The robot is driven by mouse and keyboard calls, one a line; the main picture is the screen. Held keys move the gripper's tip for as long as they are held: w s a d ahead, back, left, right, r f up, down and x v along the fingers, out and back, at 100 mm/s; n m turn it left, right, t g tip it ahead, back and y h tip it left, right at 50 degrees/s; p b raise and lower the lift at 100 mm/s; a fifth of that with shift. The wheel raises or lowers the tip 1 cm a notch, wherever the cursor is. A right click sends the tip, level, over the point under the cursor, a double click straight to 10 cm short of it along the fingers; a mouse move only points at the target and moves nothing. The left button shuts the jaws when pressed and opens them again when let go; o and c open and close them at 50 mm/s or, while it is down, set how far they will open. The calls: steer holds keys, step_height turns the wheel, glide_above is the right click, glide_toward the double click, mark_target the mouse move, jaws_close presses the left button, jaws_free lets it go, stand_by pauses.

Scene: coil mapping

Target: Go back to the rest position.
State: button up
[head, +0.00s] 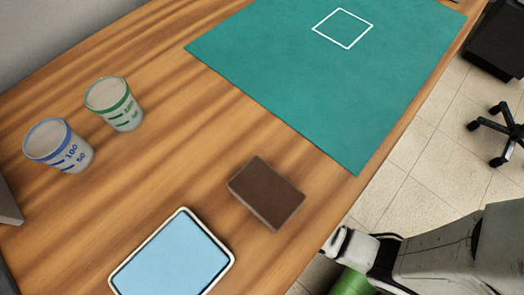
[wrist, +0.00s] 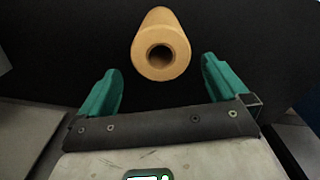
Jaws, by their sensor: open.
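My gripper (wrist: 162,88) shows in the wrist view with its two teal fingers spread wide apart. A tan cylinder with a round hole in its end (wrist: 160,42) shows beyond the fingers, near the middle of the gap. A dark gap separates it from both fingers, and I cannot tell what it rests on. The gripper cannot be made out in the head view. There, a grey and white part of my arm (head: 440,255) is at the lower right, beside the table edge.
The wooden table (head: 150,175) bears a teal mat with a white square outline (head: 290,75), a green-marked cup (head: 115,103), a blue-marked cup (head: 60,147), a brown block (head: 266,193) and a light blue tray (head: 172,262). A wheeled chair (head: 500,130) stands on the tiled floor.

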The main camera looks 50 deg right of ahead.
steer(key=shift+r, duration=1)
steer(key=shift+s, duration=0.1)
